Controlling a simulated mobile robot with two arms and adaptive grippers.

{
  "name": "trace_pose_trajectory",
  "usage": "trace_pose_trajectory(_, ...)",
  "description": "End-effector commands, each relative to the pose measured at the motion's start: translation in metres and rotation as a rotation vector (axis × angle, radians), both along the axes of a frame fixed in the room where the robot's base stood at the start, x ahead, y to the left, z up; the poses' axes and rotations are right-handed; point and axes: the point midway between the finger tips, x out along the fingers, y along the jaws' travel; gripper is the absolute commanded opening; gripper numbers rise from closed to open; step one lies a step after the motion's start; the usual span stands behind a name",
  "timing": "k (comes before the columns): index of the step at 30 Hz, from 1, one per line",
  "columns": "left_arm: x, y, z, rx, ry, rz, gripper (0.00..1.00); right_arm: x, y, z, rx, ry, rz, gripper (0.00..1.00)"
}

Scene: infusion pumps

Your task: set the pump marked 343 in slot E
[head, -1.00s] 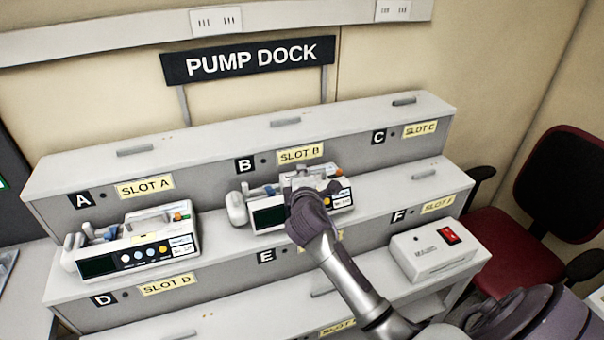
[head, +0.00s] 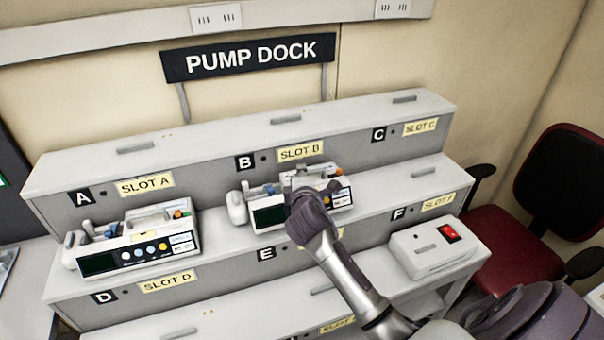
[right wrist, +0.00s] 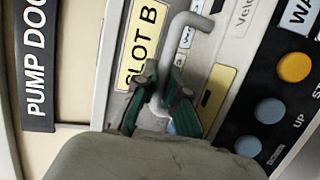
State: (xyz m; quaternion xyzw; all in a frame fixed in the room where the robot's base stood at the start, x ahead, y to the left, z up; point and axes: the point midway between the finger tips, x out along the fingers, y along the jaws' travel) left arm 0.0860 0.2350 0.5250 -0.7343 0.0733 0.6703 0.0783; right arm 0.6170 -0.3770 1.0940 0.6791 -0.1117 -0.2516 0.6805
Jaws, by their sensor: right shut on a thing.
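A white infusion pump (head: 268,216) with a dark screen is on the middle ledge, below the SLOT B label (head: 300,151) and above the E plate (head: 266,254). My right gripper (head: 303,180) is over its top, shut on it. In the right wrist view, the green-lined fingers (right wrist: 160,100) are close together by the grey bent bar (right wrist: 190,22); the exact grip is partly hidden. A second pump (head: 135,262) stands on the middle ledge at the left, above SLOT D. I cannot read 343 on either pump. The SLOT E label is mostly hidden behind my arm.
A white box with a red switch (head: 430,250) stands on the lower ledge, in front of F. The middle ledge (head: 405,185) is clear right of the held pump. The lower ledge (head: 235,310) is largely clear. A red chair (head: 510,245) stands at the right.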

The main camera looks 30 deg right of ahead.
Motion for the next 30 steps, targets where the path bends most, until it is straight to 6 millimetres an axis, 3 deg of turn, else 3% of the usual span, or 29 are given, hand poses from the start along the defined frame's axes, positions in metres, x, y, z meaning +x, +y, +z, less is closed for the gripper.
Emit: trace_pose_trajectory(30,-0.0002,0.0,-0.0063,0.0,0.001,-0.001,0.4,0.0008,-0.0001,-0.0062,-0.003,-0.008,0.001,0.0)
